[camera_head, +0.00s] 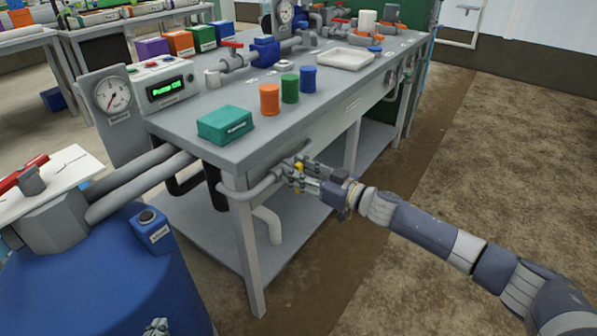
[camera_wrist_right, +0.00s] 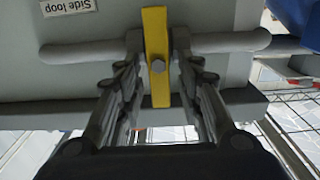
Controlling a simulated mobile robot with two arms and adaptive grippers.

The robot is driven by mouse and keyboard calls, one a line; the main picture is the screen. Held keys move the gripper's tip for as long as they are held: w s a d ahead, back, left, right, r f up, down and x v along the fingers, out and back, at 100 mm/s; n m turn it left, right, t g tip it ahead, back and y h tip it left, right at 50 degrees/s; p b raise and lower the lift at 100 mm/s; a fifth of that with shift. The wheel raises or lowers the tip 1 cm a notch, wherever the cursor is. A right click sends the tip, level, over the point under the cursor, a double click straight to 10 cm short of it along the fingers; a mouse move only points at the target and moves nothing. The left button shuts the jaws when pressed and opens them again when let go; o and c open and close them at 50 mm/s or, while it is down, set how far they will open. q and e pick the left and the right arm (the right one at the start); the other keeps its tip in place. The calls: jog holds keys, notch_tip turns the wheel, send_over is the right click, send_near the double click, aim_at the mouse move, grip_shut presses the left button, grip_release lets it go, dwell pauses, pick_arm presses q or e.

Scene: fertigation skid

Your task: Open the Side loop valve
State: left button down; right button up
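The Side loop valve has a yellow lever (camera_wrist_right: 157,60) on a grey pipe (camera_wrist_right: 85,50), seen in the right wrist view. The lever stands crosswise to the pipe. An upside-down "Side loop" label (camera_wrist_right: 68,7) is beside it at the upper left. My right gripper (camera_wrist_right: 158,72) is open, with one finger on each side of the lever and small gaps visible. In the head view, my right gripper (camera_head: 300,178) is at the bench's near corner, partly hiding the lever (camera_head: 298,167).
The grey bench (camera_head: 225,100) carries a teal box (camera_head: 225,124), several coloured cylinders and a white tray (camera_head: 346,58). A bench leg (camera_head: 249,255) stands just left below my right gripper. A blue tank (camera_head: 90,275) is at lower left. The floor (camera_head: 480,140) to the right is clear.

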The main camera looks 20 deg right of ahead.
grip_shut()
jog(key=n+p, duration=0.2)
jog(key=n, duration=0.1)
jog(key=shift+s+a, duration=0.2)
jog(key=shift+a, duration=0.05)
pick_arm(q)
jog(key=s+a+f+g+y+p, duration=0.1)
jog(key=s+a+f+g, duration=0.1)
jog(key=s+f+g, duration=0.35)
jog(key=s+a+f+g+y, duration=0.1)
jog(key=s+a+f+g, duration=0.15)
jog(key=s, duration=0.55)
jog(key=w+d+r+t+h+b, duration=0.1)
jog(key=w+d+r+t, duration=0.1)
jog(key=w, duration=0.5)
jog(key=shift+r+t, duration=0.45)
jog(key=shift+t, duration=0.45)
pick_arm(e)
jog(key=shift+s+a+f+n, duration=0.25)
jog(key=shift+f+n, duration=0.15)
jog(key=shift+n, duration=2.15)
jog(key=shift+s+a+f+n, duration=0.15)
jog(key=shift+f+n, duration=0.25)
jog(key=shift+n, duration=2.2)
jog(key=shift+s+a+f+n, duration=0.15)
jog(key=shift+a+f+n, duration=0.2)
jog(key=shift+n, duration=2.2)
